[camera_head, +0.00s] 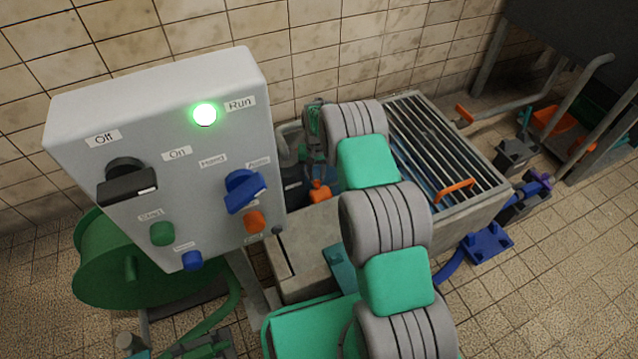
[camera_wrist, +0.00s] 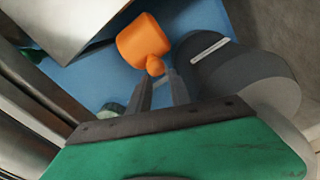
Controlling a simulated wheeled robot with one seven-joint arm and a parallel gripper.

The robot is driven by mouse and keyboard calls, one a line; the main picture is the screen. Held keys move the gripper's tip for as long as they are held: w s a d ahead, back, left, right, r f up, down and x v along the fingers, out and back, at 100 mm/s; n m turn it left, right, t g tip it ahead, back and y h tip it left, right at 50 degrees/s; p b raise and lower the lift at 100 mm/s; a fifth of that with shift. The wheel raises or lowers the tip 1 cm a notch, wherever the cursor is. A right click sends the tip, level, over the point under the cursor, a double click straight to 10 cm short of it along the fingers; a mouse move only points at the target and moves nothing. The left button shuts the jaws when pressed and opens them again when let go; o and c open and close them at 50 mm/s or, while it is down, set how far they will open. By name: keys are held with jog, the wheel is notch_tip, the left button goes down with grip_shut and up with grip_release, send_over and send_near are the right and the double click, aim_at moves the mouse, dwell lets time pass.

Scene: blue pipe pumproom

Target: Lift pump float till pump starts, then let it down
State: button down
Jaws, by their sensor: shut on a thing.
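The orange pump float (camera_wrist: 143,40) shows in the wrist view with a small knob at its lower end. My gripper (camera_wrist: 158,75) is shut on that knob; the fingers reach up from the dark palm. In the head view the float (camera_head: 320,191) shows in the open part of the sump, left of my arm, and my gripper is mostly hidden there. A dark rounded pump body (camera_wrist: 240,75) lies right of the float, over blue water (camera_wrist: 100,68). On the grey control box (camera_head: 165,150) the Run lamp (camera_head: 204,114) glows green.
A metal grating (camera_head: 440,140) with an orange handle (camera_head: 455,190) covers the right part of the sump. A green hose reel (camera_head: 115,275) stands behind the box. A blue pedal-like object (camera_head: 487,243) lies on the tiled floor at right.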

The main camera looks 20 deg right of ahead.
jog(key=shift+w+a+r, duration=0.4)
jog(key=shift+w+r, duration=0.05)
jog(key=shift+w, duration=0.1)
jog(key=c, duration=2)
grip_release()
jog(key=shift+s+a, duration=0.15)
jog(key=shift+a, duration=0.15)
jog(key=o, duration=0.5)
jog(key=shift+s+d+f, duration=0.1)
jog(key=shift+d, duration=0.3)
jog(key=shift+c, duration=0.2)
jog(key=o, duration=0.3)
jog(key=shift+o, duration=0.2)
jog(key=shift+s+f, duration=0.1)
